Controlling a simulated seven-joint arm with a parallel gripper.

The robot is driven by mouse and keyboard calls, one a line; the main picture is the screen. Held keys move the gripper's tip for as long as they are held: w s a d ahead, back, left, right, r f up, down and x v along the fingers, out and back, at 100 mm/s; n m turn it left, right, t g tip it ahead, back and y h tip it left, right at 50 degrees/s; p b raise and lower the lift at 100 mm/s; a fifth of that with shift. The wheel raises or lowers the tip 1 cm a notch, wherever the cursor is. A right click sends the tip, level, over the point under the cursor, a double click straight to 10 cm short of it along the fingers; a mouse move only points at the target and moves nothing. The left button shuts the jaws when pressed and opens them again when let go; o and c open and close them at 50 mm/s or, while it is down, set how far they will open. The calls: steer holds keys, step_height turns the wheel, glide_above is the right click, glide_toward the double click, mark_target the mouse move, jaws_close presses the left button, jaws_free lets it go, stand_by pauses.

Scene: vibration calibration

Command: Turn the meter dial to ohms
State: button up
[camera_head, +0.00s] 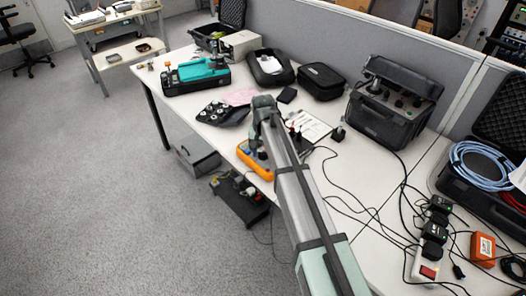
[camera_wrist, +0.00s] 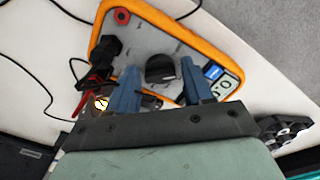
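The meter has a grey face and an orange rim (camera_wrist: 185,25) and fills the upper middle of the wrist view. In the head view, the meter (camera_head: 258,170) lies at the table's front edge, partly hidden by my arm. Its black round dial (camera_wrist: 160,68) shows near the middle of the face. My gripper (camera_wrist: 158,73) is open, its two blue fingers apart, with the dial between and slightly beyond their tips. Contact with the dial cannot be told. The dial's pointer setting is not readable. A small display (camera_wrist: 226,84) sits at the right of the face.
A black plug (camera_wrist: 104,48) and red leads (camera_wrist: 93,82) are at the meter's left side. Cables (camera_head: 375,210) run over the table at right. A black case (camera_head: 390,115) stands behind, and a dark knobbed panel (camera_head: 222,113) lies left of the meter.

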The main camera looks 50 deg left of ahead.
mark_target(262, 153)
steer(key=shift+o, duration=0.9)
steer(key=shift+r, duration=0.1)
step_height(262, 153, up, 14)
steer(key=shift+f, duration=0.2)
steer(key=shift+s, duration=0.1)
steer(key=f+n, duration=0.4)
steer(key=n, duration=0.2)
steer(key=f+n, duration=0.5)
steer(key=n, duration=0.1)
steer(key=f+n, duration=0.4)
steer(key=n, duration=0.2)
steer(key=shift+a+f, duration=0.35)
steer(key=shift+f, duration=0.05)
stand_by(0.4)
